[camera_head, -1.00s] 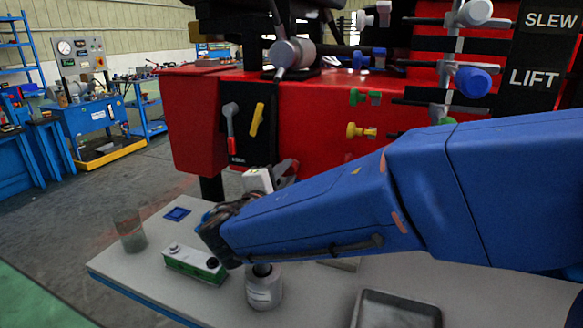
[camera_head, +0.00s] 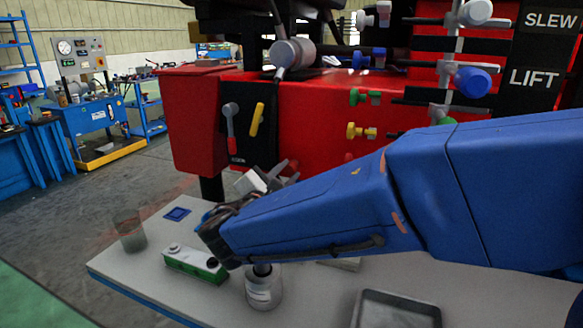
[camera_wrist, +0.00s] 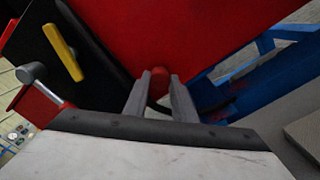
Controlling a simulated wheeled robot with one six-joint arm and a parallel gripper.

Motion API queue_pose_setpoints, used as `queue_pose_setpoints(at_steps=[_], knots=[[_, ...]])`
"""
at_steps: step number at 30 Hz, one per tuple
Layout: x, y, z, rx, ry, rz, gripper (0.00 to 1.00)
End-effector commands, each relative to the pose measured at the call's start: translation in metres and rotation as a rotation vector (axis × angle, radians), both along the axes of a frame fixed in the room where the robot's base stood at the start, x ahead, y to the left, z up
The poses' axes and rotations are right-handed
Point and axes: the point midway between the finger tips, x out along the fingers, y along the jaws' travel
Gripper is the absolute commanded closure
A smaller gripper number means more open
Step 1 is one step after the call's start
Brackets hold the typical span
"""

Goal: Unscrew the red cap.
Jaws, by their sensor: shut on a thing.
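The red cap (camera_wrist: 160,75) shows in the wrist view as a small round red thing at the upper middle, close against the red panel. My gripper (camera_wrist: 158,84) has its two grey fingers on either side of the cap and is shut on it. In the head view my gripper (camera_head: 285,170) is small, tilted and partly behind my blue arm, in front of the red machine. The cap cannot be made out between the fingers there. The fingers hide part of its sides.
The red machine (camera_head: 310,115) carries a yellow handle (camera_head: 257,120), a red-and-grey lever (camera_head: 231,128), and green (camera_head: 365,97) and yellow (camera_head: 361,131) knobs.

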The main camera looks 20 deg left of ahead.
Motion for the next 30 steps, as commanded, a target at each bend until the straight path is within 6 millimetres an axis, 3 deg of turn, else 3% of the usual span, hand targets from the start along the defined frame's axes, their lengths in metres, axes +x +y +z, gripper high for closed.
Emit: queue_pose_setpoints(at_steps=[30], knots=[[-0.035, 0.003, 0.000, 0.009, -0.001, 0.001, 1.00]])
